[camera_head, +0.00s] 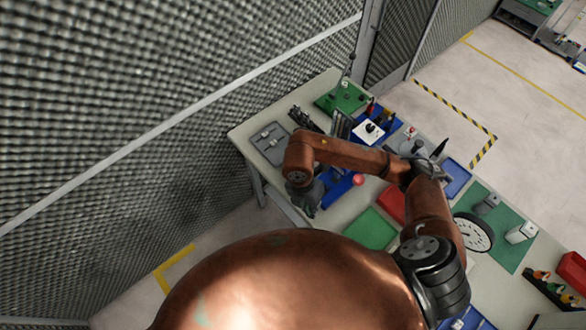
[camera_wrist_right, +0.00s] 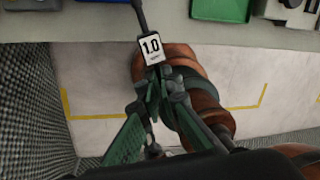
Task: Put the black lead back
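My right gripper (camera_head: 310,203) hangs at the left end of my right arm, by the table's near edge in the head view, small and dark there. In the right wrist view its green fingers (camera_wrist_right: 156,92) come close together at the tips. A thin black lead (camera_wrist_right: 139,14) with a white tag marked 1.0 (camera_wrist_right: 152,50) sticks out past these fingertips, and the fingers appear closed on it. Its lower end is hidden between the fingers. My left gripper is not in view.
A mesh wall (camera_head: 150,100) stands on the left.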

